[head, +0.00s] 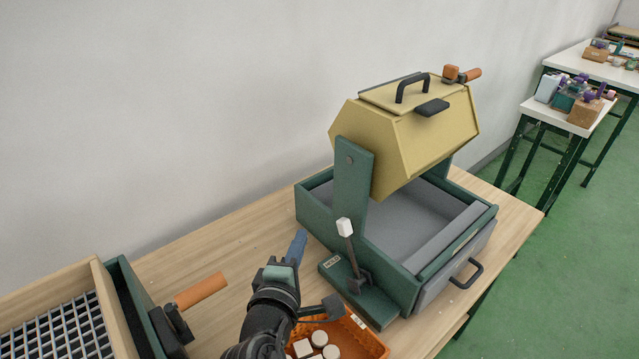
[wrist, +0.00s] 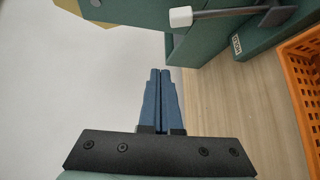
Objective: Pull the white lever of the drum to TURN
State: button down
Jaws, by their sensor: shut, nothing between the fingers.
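The lever is a grey rod with a white knob (head: 345,228), pivoted on a narrow green base beside the drum's stand. The drum (head: 415,130) is yellow and faceted, held between green posts. My gripper (head: 302,236) has blue fingers, shut and empty, left of the knob and apart from it. In the wrist view the closed fingertips (wrist: 160,72) point toward the green stand.
An orange crate (head: 377,346) with several white pieces sits at the table's front, near my arm. A green-framed box with an orange handle (head: 201,290) and a wire-grid tray (head: 55,330) stand at the left. The wall is behind. Bare wood lies left of the stand.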

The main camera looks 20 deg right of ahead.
aim_at(351, 251)
jog(key=f, duration=0.1)
jog(key=f+n, duration=0.1)
jog(key=f+n+g+p, duration=0.1)
jog(key=shift+s+d+f+h, duration=0.2)
jog(key=shift+d+h, duration=0.1)
jog(key=shift+d, duration=0.1)
jog(key=b+x, duration=0.1)
jog(key=x, duration=0.9)
jog(key=s, duration=0.1)
jog(key=s+d+r+p, duration=0.1)
jog(key=s+p, duration=0.1)
jog(key=shift+s+d+r, duration=0.15)
jog(key=shift+s+r, duration=0.1)
jog(key=shift+r, duration=0.1)
jog(key=shift+s, duration=0.15)
